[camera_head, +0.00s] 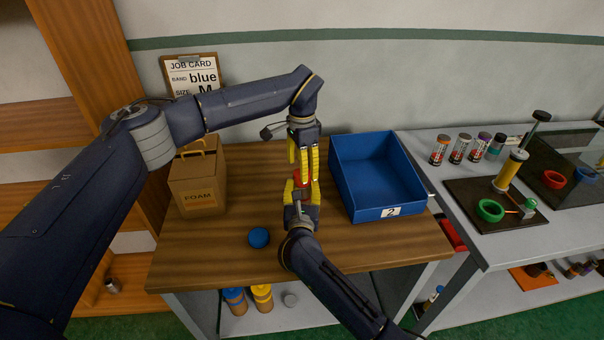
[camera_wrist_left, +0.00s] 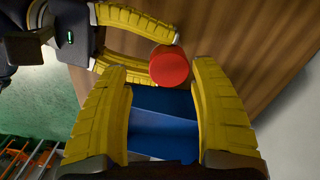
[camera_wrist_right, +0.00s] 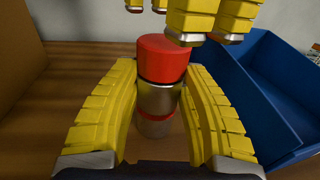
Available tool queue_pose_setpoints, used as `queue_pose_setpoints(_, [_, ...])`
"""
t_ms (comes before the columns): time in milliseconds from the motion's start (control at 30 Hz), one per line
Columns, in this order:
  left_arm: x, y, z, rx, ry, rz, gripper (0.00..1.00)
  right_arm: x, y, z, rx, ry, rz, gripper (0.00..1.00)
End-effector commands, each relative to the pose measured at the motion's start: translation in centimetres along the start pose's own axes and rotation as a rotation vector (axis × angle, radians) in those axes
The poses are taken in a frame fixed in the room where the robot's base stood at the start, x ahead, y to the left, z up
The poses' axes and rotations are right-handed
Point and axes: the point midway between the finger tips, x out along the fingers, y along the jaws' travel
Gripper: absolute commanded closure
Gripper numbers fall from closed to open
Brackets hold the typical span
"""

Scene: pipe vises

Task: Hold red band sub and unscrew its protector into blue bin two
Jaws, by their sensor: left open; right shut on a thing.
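The sub (camera_wrist_right: 158,99) stands upright in the right wrist view, with a metallic body and a red band low on it. Its red protector (camera_wrist_right: 162,58) sits on top; it also shows in the left wrist view (camera_wrist_left: 170,66). My right gripper (camera_head: 302,189) is shut around the sub's metallic body, above the table. My left gripper (camera_head: 303,153) is open just beyond the protector, its fingers apart and not closed on it. Blue bin two (camera_head: 390,212), labelled 2, stands right of both grippers and looks empty.
A foam box (camera_head: 198,190) stands at the table's left. A blue round cap (camera_head: 258,238) lies near the front edge of the wooden table (camera_head: 220,255). A grey bench at right holds several small cylinders and a dark mat with a green ring (camera_head: 490,210).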

Motion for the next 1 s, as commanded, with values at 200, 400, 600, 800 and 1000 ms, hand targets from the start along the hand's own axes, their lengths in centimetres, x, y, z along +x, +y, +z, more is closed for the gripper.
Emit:
queue_pose_setpoints(200, [-1.6,-0.4,0.2,-0.005,0.004,-0.005,0.24,0.0,0.0,0.1,0.0,-0.001,0.0,1.0])
queue_pose_setpoints(400, [-3.7,-1.1,0.5,0.111,0.036,-0.02,0.24,0.0,0.0,0.1,0.0,-0.001,0.0,1.0])
queue_pose_setpoints(600, [-4.9,-1.2,0.6,0.415,0.05,-0.036,0.24,0.0,0.0,0.1,0.0,-0.001,0.0,1.0])
queue_pose_setpoints(800, [-5.8,-1.3,0.7,0.731,0.058,-0.055,0.24,0.0,0.0,0.1,0.0,-0.001,0.0,1.0])
queue_pose_setpoints(1000, [-6.6,-1.3,0.8,1.049,0.059,-0.074,0.24,0.0,0.0,0.1,0.0,-0.001,0.001,1.0])
